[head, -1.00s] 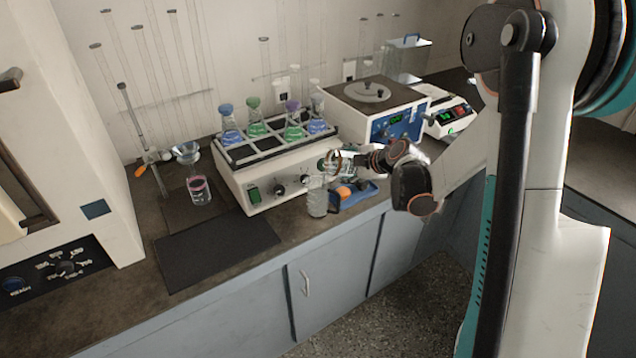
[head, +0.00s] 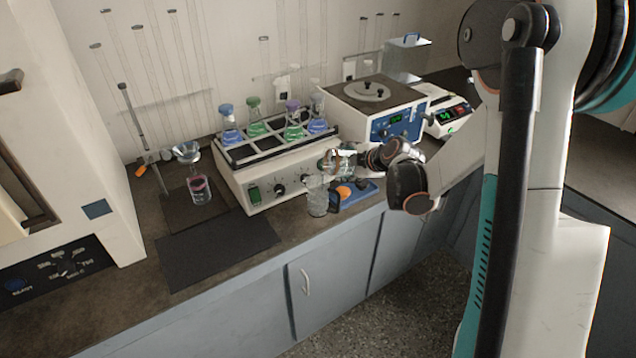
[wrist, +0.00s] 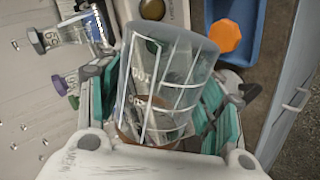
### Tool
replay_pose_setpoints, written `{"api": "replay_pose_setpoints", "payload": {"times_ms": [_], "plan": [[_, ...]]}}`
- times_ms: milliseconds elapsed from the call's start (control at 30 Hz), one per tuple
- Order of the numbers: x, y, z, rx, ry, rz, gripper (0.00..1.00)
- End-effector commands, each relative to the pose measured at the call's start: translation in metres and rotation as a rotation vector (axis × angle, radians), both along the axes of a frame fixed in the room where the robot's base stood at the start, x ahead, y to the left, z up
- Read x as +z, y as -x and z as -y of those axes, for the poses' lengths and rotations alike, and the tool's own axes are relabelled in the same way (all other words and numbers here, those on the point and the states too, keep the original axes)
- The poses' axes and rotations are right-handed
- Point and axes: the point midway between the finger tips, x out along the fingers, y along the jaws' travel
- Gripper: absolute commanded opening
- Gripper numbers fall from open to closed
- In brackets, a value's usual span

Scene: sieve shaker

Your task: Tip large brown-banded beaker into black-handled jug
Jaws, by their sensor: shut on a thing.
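The large clear beaker (wrist: 165,85) with a brown band and white markings is held between my gripper's teal-sided fingers in the wrist view. In the head view the beaker (head: 330,160) is strongly tilted, mouth towards the left, above the jug. My gripper (head: 352,160) is shut on it from the right. The clear black-handled jug (head: 317,198) stands upright on the bench below the beaker, its handle on the right. I cannot tell whether liquid is flowing. The jug is not clearly visible in the wrist view, where the beaker blocks much of the middle.
A shaker (head: 265,190) carrying several stoppered flasks stands just behind the jug. A blue tray (head: 362,190) with an orange object lies right of it. A pink-banded beaker (head: 199,190) and a dark mat (head: 215,250) are at left. The bench's front edge is close.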

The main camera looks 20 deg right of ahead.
Motion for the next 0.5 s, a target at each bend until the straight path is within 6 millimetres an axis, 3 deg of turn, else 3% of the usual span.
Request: {"api": "replay_pose_setpoints", "payload": {"times_ms": [500], "plan": [[0.0032, 0.0001, -0.0031, 0.0, 0.036, 0.004, 0.23]]}}
